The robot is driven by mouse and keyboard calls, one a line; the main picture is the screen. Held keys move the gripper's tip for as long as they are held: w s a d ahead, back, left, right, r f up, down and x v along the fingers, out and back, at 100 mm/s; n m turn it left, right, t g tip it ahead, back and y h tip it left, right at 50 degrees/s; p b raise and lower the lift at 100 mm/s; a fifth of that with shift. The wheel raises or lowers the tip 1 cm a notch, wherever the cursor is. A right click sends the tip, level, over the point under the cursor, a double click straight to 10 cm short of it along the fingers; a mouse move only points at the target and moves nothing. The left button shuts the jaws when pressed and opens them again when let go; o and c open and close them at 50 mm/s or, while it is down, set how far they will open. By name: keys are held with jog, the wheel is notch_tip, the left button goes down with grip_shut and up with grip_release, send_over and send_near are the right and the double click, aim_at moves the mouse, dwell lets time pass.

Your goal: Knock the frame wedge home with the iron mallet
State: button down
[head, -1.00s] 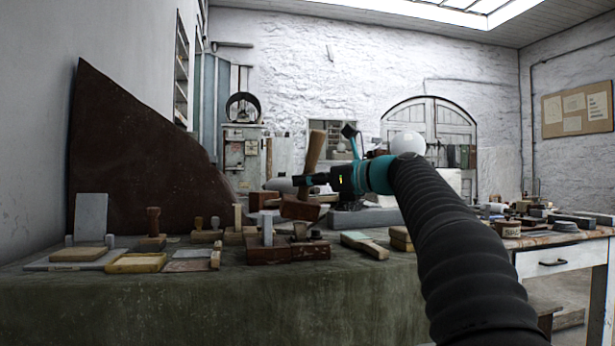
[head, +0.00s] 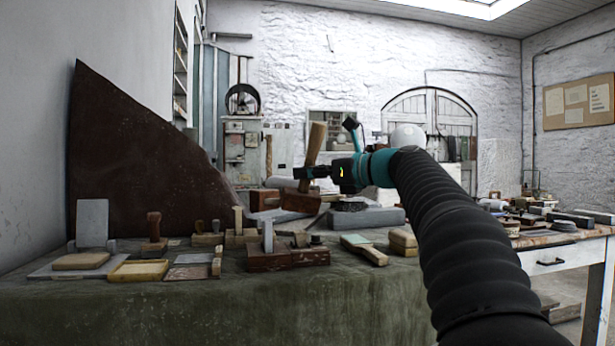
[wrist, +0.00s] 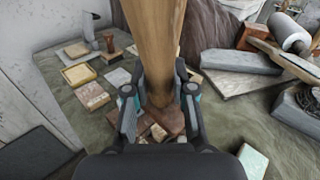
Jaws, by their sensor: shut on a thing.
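My gripper (head: 318,173) is shut on the wooden handle (head: 315,146) of a mallet, which leans a little to the right with its top end up. The mallet's reddish-brown head (head: 300,200) hangs below the fingers, above the bench. In the wrist view, the handle (wrist: 155,35) passes between the two fingers (wrist: 160,95), and the head below is partly hidden. On the bench, a brown wooden block (head: 285,258) holds a grey upright piece (head: 268,236). A pale upright peg (head: 238,219) stands in a block behind it. I cannot tell which is the frame wedge.
The green-covered bench (head: 200,315) carries several small blocks and stamps at left. A wood-and-green piece (head: 363,248) and a tan block (head: 403,241) lie at right. A long grey block (head: 367,217) lies behind the gripper. A large brown sheet (head: 135,160) leans on the wall.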

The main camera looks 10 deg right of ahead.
aim_at(306, 193)
jog(key=shift+s+r, duration=0.1)
jog(key=shift+r, duration=0.05)
notch_tip(306, 193, down, 5)
jog(key=b, duration=0.3)
jog(key=shift+r, duration=0.2)
notch_tip(306, 193, up, 4)
jog(key=p, duration=0.5)
jog(key=shift+r, duration=0.15)
notch_tip(306, 193, down, 5)
jog(key=b, duration=0.3)
jog(key=shift+r, duration=0.2)
notch_tip(306, 193, up, 4)
jog(key=p, duration=0.4)
jog(key=shift+p, duration=0.35)
jog(key=shift+f, duration=0.1)
